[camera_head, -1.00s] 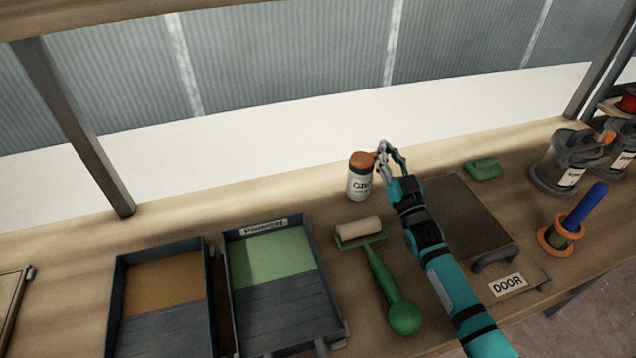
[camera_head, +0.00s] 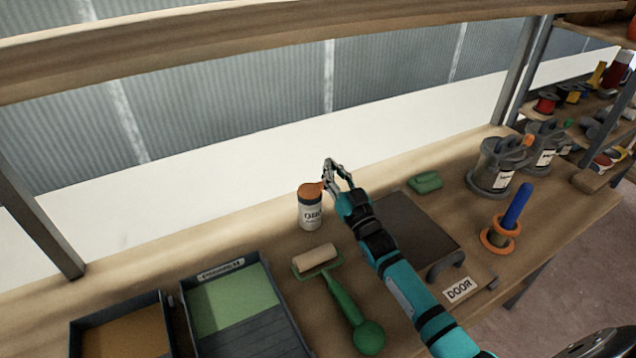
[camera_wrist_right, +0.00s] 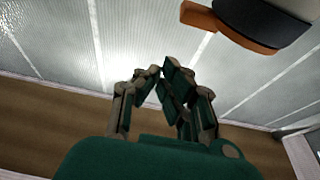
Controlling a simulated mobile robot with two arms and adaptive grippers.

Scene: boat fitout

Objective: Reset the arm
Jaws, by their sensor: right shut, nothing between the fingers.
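My right arm reaches in from the lower right of the head view, over the workbench. Its right gripper (camera_head: 335,172) is shut and empty, raised just right of a white bottle with an orange cap (camera_head: 310,207). In the right wrist view the fingertips (camera_wrist_right: 155,75) are drawn together with nothing between them. The bottle's dark and orange end (camera_wrist_right: 255,25) shows above and to the right there, apart from the fingers. My left gripper is not in view.
A green roller (camera_head: 342,300) lies in front of the bottle, with paint trays (camera_head: 240,315) at the left. A dark board (camera_head: 415,235) lies under my arm. A green block (camera_head: 425,182), grey pots (camera_head: 497,168) and a blue-handled spool (camera_head: 510,220) stand to the right.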

